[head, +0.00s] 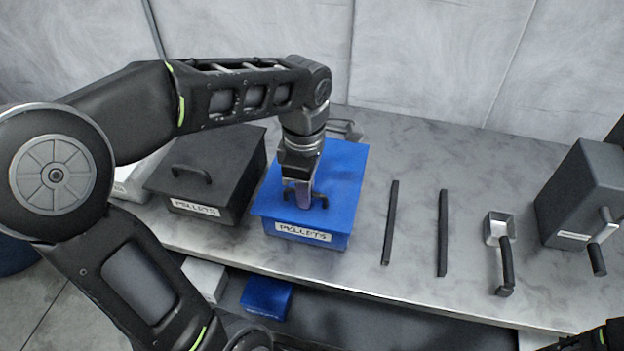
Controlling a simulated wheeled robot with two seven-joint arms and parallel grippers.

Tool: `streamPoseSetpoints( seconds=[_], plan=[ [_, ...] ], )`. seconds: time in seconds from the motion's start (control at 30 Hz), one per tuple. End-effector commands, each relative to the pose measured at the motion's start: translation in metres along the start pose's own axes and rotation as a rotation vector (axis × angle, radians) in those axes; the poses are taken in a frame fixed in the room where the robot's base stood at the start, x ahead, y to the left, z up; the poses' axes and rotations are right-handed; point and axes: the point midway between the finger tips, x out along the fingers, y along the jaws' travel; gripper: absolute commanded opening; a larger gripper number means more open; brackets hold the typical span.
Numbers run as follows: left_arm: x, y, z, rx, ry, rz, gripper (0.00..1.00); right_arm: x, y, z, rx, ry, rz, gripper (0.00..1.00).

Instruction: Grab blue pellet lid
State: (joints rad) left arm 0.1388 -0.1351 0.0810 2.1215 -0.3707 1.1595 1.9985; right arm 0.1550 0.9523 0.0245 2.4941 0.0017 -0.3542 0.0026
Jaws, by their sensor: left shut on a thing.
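The blue pellet box (295,238) stands on the grey table, with a "PELLETS" label on its front. Its blue lid (343,178) sits on top and has a dark handle near the front edge. My left gripper (304,203) points down over the lid and is shut on the handle, hiding much of it. The lid appears to rest on the box. Of my right arm, only a dark part shows at the bottom right corner; its gripper is out of view.
A black pellet box (215,165) with a handled lid stands left of the blue one. Right of it lie two dark bars (391,222) (442,232), a metal scoop (498,228) and a dark grey machine (580,195). A blue item (267,296) sits below the table (350,276). A wall closes the back.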

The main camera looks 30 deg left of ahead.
Motion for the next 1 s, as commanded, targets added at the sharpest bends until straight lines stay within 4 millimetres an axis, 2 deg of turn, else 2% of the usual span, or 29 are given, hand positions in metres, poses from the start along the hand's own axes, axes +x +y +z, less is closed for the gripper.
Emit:
streamPoseSetpoints(
  seconds=[0.17, 0.27, 0.57, 0.67, 0.8, 1.0],
  plan=[
    [-0.006, 0.001, 0.0, 0.0, 0.0, 0.002, 0.0, 0.001, 0.0, 0.0, 0.0, 0.0, 0.0, 0.0],
    [-0.016, 0.001, 0.0, 0.0, -0.001, 0.003, 0.0, 0.002, 0.001, 0.0, 0.0, 0.0, 0.0, 0.0],
    [-0.074, 0.001, 0.001, 0.001, -0.002, 0.006, 0.0, 0.005, 0.001, -0.001, -0.001, 0.001, -0.002, 0.0],
    [-0.095, 0.0, 0.0, 0.0, -0.001, 0.0, 0.0, -0.011, -0.004, 0.001, 0.001, -0.001, 0.001, 0.0],
    [-0.102, 0.0, 0.0, 0.0, -0.001, 0.0, 0.0, -0.015, -0.005, 0.002, 0.003, -0.004, 0.004, 0.0],
    [-0.101, 0.0, 0.0, 0.0, 0.0, 0.001, 0.0, -0.014, -0.004, 0.002, 0.004, -0.004, 0.005, 0.0]
  ],
)
